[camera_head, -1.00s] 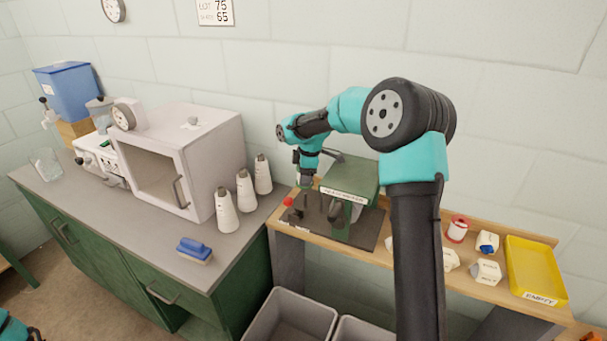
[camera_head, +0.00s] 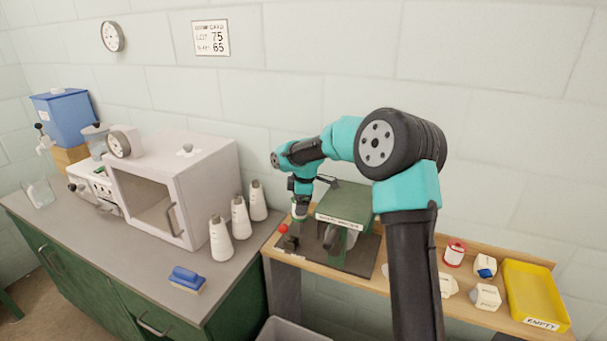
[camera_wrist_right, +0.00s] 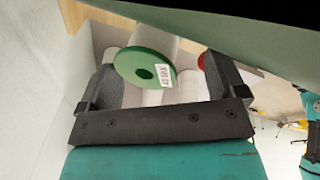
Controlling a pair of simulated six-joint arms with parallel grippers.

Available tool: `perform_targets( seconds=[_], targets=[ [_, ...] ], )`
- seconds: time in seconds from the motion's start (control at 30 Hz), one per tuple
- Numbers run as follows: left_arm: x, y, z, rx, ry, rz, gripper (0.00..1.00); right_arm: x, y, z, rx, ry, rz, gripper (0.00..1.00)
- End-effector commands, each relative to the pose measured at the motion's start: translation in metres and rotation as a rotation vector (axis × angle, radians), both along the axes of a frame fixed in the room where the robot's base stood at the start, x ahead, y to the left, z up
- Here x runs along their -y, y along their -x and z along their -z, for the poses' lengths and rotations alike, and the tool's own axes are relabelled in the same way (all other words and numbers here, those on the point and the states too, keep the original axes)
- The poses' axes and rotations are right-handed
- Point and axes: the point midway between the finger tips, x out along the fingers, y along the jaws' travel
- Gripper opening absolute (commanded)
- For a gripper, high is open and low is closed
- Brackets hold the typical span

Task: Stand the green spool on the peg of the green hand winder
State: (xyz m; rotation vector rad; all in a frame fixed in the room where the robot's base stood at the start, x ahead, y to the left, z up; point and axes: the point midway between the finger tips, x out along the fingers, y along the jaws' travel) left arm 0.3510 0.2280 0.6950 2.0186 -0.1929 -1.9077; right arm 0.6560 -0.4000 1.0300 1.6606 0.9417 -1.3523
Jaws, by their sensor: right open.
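The green hand winder (camera_head: 345,222) stands on a dark base on the wooden bench in the head view. My right arm reaches over to its left side. My right gripper (camera_wrist_right: 163,70) is open, with a finger on either side of the green spool. The spool's green flange (camera_wrist_right: 160,57) faces the wrist camera, with a centre hole and a white label. A gap shows between the spool and the right-hand finger. My left gripper is not in view.
A red knob (camera_head: 283,229) and a small dark block (camera_head: 290,242) sit left of the winder. Pale cones (camera_head: 221,240) stand on the grey counter (camera_head: 130,270).

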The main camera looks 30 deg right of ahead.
Motion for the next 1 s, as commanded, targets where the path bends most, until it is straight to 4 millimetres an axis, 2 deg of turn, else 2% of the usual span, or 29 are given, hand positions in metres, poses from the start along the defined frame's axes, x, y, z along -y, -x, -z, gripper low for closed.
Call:
perform_targets(
  seconds=[0.03, 0.07, 0.47, 1.0],
  targets=[
    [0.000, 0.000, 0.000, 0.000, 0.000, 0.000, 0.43, -0.007, 0.014, 0.065, -0.103, -0.039, 0.002, 0.90],
    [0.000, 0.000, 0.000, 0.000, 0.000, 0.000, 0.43, -0.007, 0.014, 0.061, -0.101, -0.039, 0.002, 0.90],
    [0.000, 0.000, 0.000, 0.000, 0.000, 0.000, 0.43, -0.003, 0.021, -0.011, -0.069, -0.028, 0.006, 0.90],
    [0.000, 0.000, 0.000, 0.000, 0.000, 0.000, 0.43, 0.002, 0.029, -0.121, -0.010, -0.005, 0.003, 0.90]
  ],
)
